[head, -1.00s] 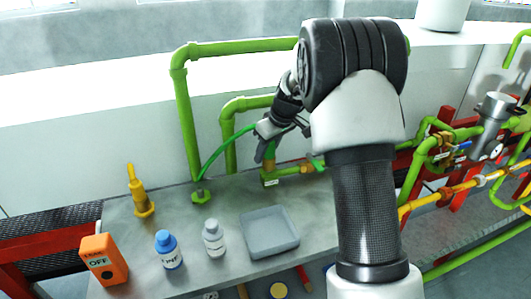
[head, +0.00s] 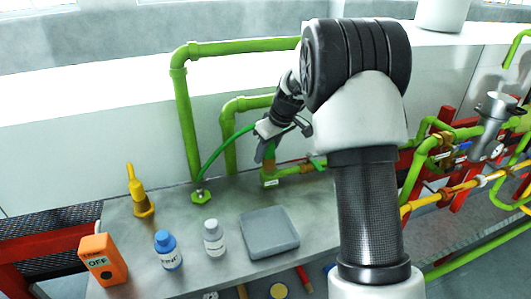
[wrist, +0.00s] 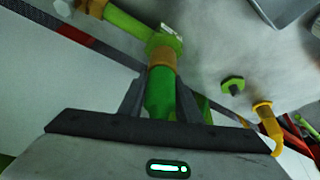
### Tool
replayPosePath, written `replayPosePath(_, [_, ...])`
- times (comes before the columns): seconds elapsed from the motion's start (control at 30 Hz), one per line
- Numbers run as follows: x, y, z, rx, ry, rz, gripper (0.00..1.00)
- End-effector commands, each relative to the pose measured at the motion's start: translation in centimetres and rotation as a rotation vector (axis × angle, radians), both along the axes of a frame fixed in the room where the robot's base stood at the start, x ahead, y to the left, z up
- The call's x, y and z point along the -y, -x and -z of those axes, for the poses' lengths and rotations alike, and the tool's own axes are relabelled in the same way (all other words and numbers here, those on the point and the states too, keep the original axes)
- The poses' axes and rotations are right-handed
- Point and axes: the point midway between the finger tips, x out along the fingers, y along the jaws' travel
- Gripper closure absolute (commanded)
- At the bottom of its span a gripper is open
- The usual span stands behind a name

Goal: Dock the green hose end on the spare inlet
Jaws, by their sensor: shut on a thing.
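My gripper (head: 264,150) is shut on the green hose end (wrist: 160,95), over the back of the bench. The hose (head: 220,149) arcs from a green foot fitting (head: 201,197) up to my gripper. Below my gripper stands the inlet, a green block (head: 269,180) with a white label and an upright brass collar. In the wrist view the hose end lines up with the brass collar (wrist: 163,57) and appears to meet it. I cannot tell whether it is seated. My arm hides part of the pipework to the right.
A yellow nozzle (head: 139,193), an orange box marked OFF (head: 103,262), a blue-capped bottle (head: 168,251), a white bottle (head: 214,239) and a grey tray (head: 269,233) stand on the bench. A tall green pipe (head: 184,120) rises behind the hose foot.

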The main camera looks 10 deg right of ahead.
Motion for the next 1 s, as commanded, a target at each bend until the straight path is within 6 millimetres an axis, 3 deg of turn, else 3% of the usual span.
replayPosePath(0.73, [0.0,0.0,1.4,0.001,-0.001,0.0,0.99])
replayPosePath(0.77, [0.0,0.0,1.3,0.001,0.0,0.0,0.66])
replayPosePath(0.8, [0.0,0.0,1.2,0.001,0.0,0.0,0.62])
replayPosePath(1.0, [0.0,0.0,1.3,0.0,0.0,0.0,0.62])
